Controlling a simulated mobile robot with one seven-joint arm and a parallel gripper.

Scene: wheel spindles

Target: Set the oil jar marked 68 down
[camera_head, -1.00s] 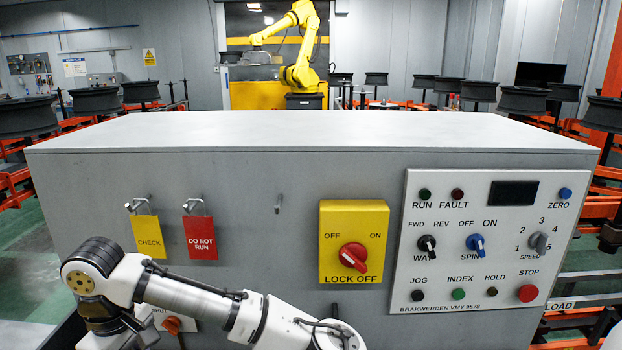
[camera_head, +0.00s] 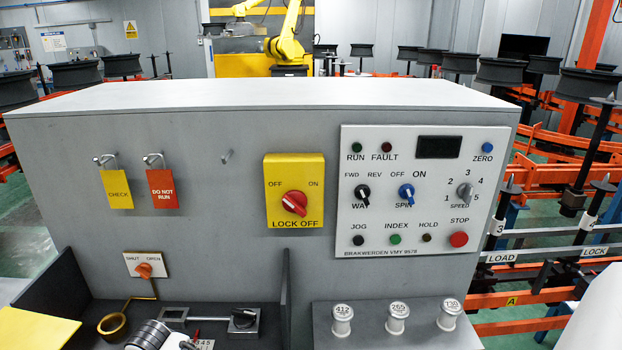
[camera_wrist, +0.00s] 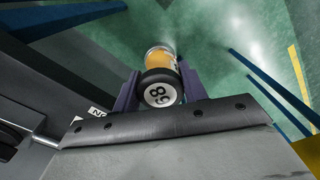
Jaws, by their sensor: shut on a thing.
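The oil jar marked 68 (camera_wrist: 160,93) shows in the wrist view, with a black cap, a white disc bearing the number and an amber body. My gripper (camera_wrist: 156,97) has its two purple fingers on either side of the jar and is shut on it. Green floor shows behind the jar. A dark padded edge with bolts (camera_wrist: 160,124) lies just below it in the picture; I cannot tell whether they touch. Neither the jar nor my gripper shows in the head view.
The grey machine cabinet (camera_head: 240,235) carries a control panel (camera_head: 425,190) and a yellow lock-off switch (camera_head: 294,190). Silver-capped pieces marked 412 (camera_head: 342,320), 265 (camera_head: 397,317) and 730 (camera_head: 449,314) stand on the right ledge.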

